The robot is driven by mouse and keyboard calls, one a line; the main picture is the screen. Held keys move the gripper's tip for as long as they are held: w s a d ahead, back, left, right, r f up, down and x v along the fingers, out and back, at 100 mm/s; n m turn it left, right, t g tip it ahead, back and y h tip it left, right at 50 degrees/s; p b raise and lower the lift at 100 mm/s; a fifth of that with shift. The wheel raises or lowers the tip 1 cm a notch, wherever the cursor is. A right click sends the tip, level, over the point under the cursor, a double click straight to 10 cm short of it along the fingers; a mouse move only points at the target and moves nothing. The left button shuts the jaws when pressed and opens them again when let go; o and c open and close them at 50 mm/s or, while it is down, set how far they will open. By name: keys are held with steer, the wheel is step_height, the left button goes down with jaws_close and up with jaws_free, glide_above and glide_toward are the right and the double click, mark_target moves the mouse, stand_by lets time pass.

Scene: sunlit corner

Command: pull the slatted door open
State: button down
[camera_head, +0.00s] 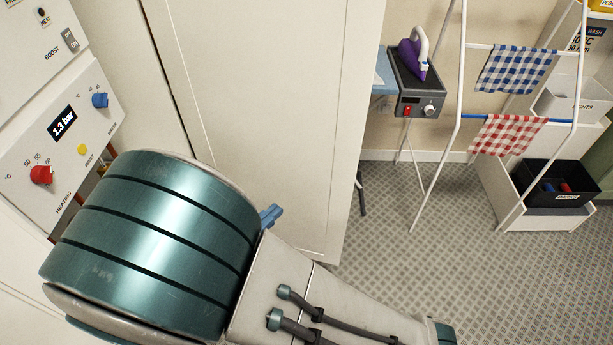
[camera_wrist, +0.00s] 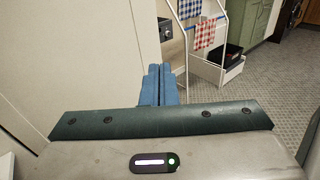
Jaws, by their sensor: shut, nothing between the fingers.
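No slats show in either view. A tall, plain cream panel (camera_head: 275,90) stands in the middle of the head view, with a dark gap along its left side; whether it is the slatted door I cannot tell. A cream panel also shows at the left of the wrist view (camera_wrist: 100,45). My gripper's blue fingers (camera_wrist: 158,86) are together and empty, near the lower right edge of that panel in the wrist view. In the head view a bit of my gripper (camera_head: 271,215) shows past my arm, in front of the panel; contact is unclear. No handle is visible.
A boiler panel (camera_head: 70,130) with knobs is at the left. A drying rack (camera_head: 460,90) holds checked cloths, with a black bin (camera_head: 556,185) behind. The patterned floor (camera_head: 440,220) between is clear.

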steer(key=w+d+n+t+p, duration=0.1)
steer(key=w+d+p, duration=0.1)
steer(key=w+d, duration=0.5)
steer(key=w, duration=0.4)
steer(key=shift+d+f, duration=0.1)
steer(key=shift+d, duration=0.1)
